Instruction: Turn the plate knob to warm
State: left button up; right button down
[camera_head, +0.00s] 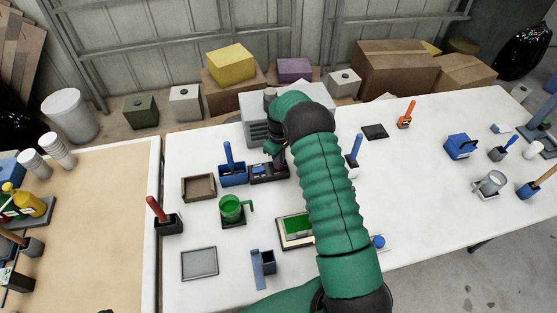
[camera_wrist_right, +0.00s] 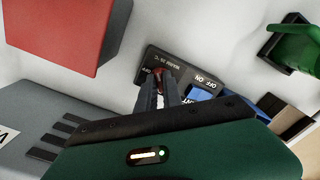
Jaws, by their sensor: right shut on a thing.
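The plate knob (camera_wrist_right: 160,73) is small and dark red. It sits on a dark control panel (camera_wrist_right: 187,67) in the right wrist view, beside lettering that reads like "WARM 35 °C" and "OFF". My right gripper (camera_wrist_right: 159,84) is shut on the knob, with a fingertip on each side. The knob's exact pointing direction is too small to tell. In the head view my right gripper (camera_head: 275,158) is over the right part of the panel (camera_head: 268,177) and hides the knob. A blue part (camera_wrist_right: 201,94) sits on the panel next to the fingers. My left gripper is out of view.
A grey slotted box (camera_head: 257,131) stands behind the panel. A blue holder (camera_head: 232,178) is to its left, and a green mug (camera_head: 231,208) stands in front. A framed green plate (camera_head: 292,227) lies beside my arm.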

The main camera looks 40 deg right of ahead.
jog(key=m, duration=0.3)
jog(key=shift+s+m, duration=0.1)
jog(key=shift+m, duration=0.3)
jog(key=shift+f+m, duration=0.15)
jog(key=shift+m, duration=1.75)
jog(key=shift+a, duration=0.1)
jog(key=c, duration=1.5)
grip_release()
jog(key=shift+r, duration=0.3)
notch_tip(320, 180, up, 16)
